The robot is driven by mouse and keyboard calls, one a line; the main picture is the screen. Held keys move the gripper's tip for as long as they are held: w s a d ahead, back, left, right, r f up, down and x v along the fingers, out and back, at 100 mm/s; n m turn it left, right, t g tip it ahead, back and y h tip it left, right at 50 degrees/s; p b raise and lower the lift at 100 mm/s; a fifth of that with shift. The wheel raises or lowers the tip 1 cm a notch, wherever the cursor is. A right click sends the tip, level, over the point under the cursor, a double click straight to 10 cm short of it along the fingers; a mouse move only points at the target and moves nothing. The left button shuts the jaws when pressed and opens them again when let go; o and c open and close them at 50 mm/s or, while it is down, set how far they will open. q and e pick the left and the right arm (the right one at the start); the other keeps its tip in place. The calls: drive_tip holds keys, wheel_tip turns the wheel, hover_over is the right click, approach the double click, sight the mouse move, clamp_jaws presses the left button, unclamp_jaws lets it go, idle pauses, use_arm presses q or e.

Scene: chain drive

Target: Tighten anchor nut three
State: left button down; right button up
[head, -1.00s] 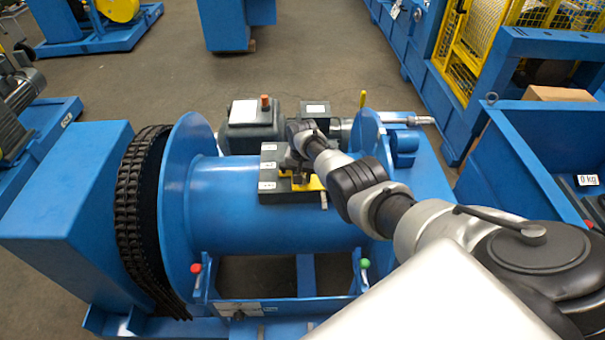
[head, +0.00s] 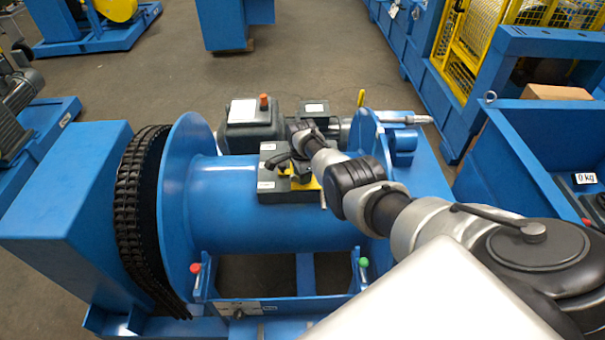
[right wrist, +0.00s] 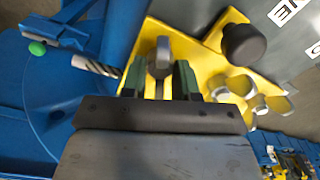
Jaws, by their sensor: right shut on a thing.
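A dark block with a yellow plate (head: 310,184) sits on top of the blue drum (head: 230,215). White labels (head: 266,185) run down the block's left side. My right gripper (head: 290,165) reaches down over the block from the right. In the right wrist view, its green fingers (right wrist: 159,85) are shut on a grey rounded piece (right wrist: 160,55) above the yellow plate (right wrist: 200,55); I cannot tell if this is anchor nut three. Several grey fittings (right wrist: 240,84) and a black knob (right wrist: 243,44) sit beside it. My left gripper is not in view.
A twisted metal rod (right wrist: 95,65) sticks out beside the yellow plate. A motor housing with a red knob (head: 263,101) stands behind the drum, and a yellow lever (head: 361,98) to the right. A black chain (head: 130,205) runs at the drum's left.

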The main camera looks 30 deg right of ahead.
drive_tip(key=shift+w+r+m, duration=0.1)
drive_tip(key=shift+r+m, duration=0.05)
drive_tip(key=shift+m, duration=0.85)
drive_tip(key=shift+w+r+m, duration=0.1)
drive_tip(key=shift+r+m, duration=0.05)
drive_tip(key=shift+m, duration=0.85)
drive_tip(key=o, duration=0.6)
drive_tip(key=shift+c, duration=0.2)
drive_tip(key=shift+s+f, duration=0.1)
drive_tip(key=shift+s, duration=0.05)
